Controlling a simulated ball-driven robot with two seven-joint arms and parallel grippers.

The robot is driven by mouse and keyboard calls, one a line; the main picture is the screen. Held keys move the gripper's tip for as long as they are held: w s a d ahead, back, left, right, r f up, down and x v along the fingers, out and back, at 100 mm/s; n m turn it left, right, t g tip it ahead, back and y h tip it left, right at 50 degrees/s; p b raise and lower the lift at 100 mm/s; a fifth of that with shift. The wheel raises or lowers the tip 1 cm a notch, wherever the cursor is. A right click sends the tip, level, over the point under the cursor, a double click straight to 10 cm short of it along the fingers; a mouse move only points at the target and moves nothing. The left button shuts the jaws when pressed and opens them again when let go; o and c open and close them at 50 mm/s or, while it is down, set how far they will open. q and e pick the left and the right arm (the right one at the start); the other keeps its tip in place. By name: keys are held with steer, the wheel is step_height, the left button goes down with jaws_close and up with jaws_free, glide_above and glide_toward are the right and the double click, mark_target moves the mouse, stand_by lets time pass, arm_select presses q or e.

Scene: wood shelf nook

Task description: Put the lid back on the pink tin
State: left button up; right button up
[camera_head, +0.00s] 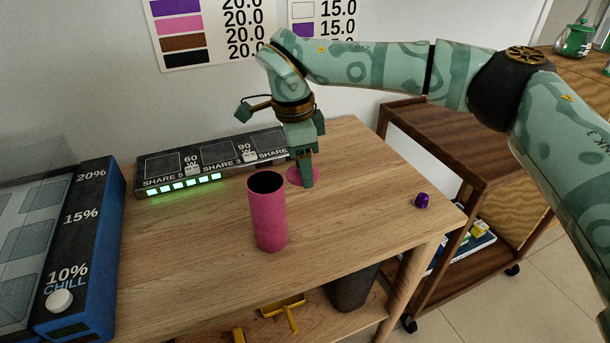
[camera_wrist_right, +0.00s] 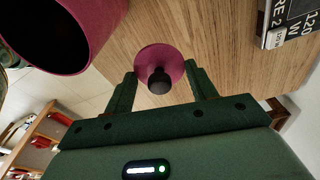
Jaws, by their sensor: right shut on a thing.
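The pink tin (camera_head: 267,215) stands upright and open on the wooden table, its dark inside showing; its rim (camera_wrist_right: 112,35) also shows at upper left in the right wrist view. The lid is a pink disc (camera_head: 296,178) with a dark knob, behind and right of the tin, apart from it. In the right wrist view the lid (camera_wrist_right: 172,60) sits between the fingertips. My right gripper (camera_head: 306,180) points down and is shut on the lid, partly hiding it. I cannot tell whether the lid touches the table. My left gripper is not in view.
A black panel with green lights (camera_head: 215,165) lies along the back of the wooden table (camera_head: 340,235). A blue box (camera_head: 85,240) stands at the left. A small purple object (camera_head: 422,201) lies near the right edge. The front of the tabletop is clear. A brown cart (camera_head: 450,150) stands at the right.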

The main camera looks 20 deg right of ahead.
steer(key=shift+r, duration=0.35)
